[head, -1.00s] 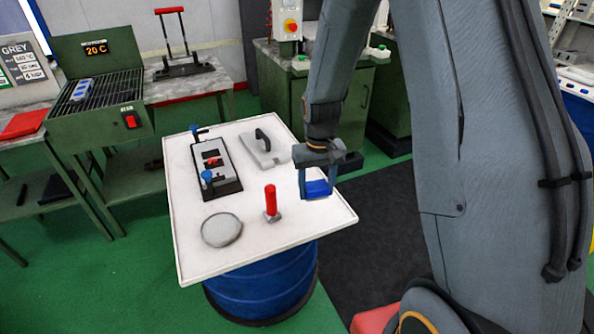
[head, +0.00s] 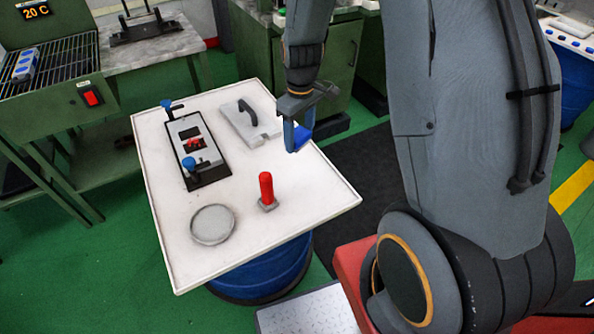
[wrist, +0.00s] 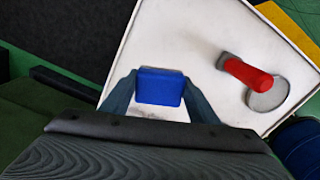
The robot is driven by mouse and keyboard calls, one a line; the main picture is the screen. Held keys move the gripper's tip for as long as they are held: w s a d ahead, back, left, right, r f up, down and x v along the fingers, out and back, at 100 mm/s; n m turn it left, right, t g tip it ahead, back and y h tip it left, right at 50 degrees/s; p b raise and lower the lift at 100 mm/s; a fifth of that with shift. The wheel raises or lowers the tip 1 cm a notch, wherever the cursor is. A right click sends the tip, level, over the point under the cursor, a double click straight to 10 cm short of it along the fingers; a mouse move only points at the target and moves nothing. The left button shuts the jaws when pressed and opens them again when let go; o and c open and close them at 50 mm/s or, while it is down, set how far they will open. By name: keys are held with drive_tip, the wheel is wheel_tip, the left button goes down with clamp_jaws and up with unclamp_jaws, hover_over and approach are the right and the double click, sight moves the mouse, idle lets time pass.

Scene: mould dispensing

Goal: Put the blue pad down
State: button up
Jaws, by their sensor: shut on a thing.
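The blue pad (head: 303,136) is between the fingers of my gripper (head: 293,137), over the right edge of the white tabletop. In the wrist view the blue pad (wrist: 160,86) sits squarely between both fingertips of my gripper (wrist: 160,92), with white tabletop around it. My gripper is shut on the pad. The pad appears to be above the surface; the exact gap cannot be told. The white tabletop (head: 300,212) rests on a blue drum.
On the tabletop are a red-handled tool (head: 266,188), a round grey dish (head: 212,224), a framed mould with blue knobs (head: 205,167) and a grey block with a black handle (head: 243,125). The front right of the tabletop is bare.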

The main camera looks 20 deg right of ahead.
sight(301, 171)
drive_tip(key=n, duration=0.5)
drive_tip(key=shift+s+d, duration=0.1)
drive_tip(key=shift+s, duration=0.15)
drive_tip(key=n, duration=0.5)
drive_tip(key=shift+s, duration=0.2)
drive_tip(key=n, duration=0.4)
drive_tip(key=shift+s+n, duration=0.2)
drive_tip(key=shift+n, duration=0.1)
drive_tip(key=n, duration=0.3)
drive_tip(key=shift+s+n+p, duration=0.15)
drive_tip(key=shift+n+p, duration=0.15)
drive_tip(key=shift+f+p, duration=1.35)
drive_tip(key=shift+f, duration=3.6)
drive_tip(key=shift+f, duration=0.15)
drive_tip(key=o, duration=1.1)
